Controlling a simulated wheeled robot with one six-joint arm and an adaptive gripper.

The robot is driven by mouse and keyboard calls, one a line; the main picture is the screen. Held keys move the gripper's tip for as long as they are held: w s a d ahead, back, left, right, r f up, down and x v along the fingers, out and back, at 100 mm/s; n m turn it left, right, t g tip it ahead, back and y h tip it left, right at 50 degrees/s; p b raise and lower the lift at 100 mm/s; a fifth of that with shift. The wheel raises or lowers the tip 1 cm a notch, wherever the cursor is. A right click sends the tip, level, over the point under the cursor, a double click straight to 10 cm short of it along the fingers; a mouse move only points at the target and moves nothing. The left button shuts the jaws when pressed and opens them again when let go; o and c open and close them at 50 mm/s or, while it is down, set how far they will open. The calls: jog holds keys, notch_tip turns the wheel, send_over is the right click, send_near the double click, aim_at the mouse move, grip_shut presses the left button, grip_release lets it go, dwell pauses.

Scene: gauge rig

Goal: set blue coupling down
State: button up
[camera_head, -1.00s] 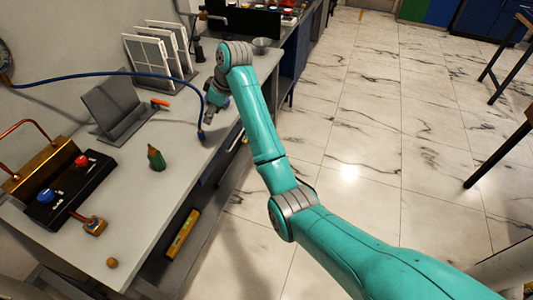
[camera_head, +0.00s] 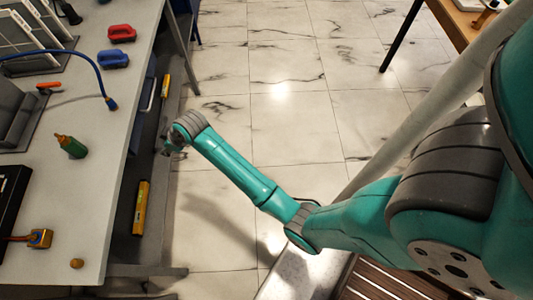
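A blue hose (camera_head: 62,54) arches over the grey bench and ends in a small dark blue coupling (camera_head: 111,103) at the bench's right edge. The coupling points down; I cannot tell if it touches the bench top. My gripper (camera_head: 169,149) is right of and below the coupling in the picture, apart from it, out past the bench edge above the floor. Nothing visible is held in it. Its fingers are too small and turned away to show whether they are open or shut.
A yellow level (camera_head: 141,207) is below the edge.

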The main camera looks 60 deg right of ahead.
jog(key=s+a+f+m+t+h, duration=0.1)
jog(key=s+f+m+t+h, duration=0.2)
jog(key=s, duration=2.4)
jog(key=s+r+m+t+y, duration=0.1)
jog(key=s+r+t, duration=0.3)
jog(key=s+r, duration=1.4)
jog(key=s, duration=0.2)
jog(key=shift+s+a+r, duration=0.15)
jog(key=shift+s+a, duration=0.05)
jog(key=shift+s, duration=0.2)
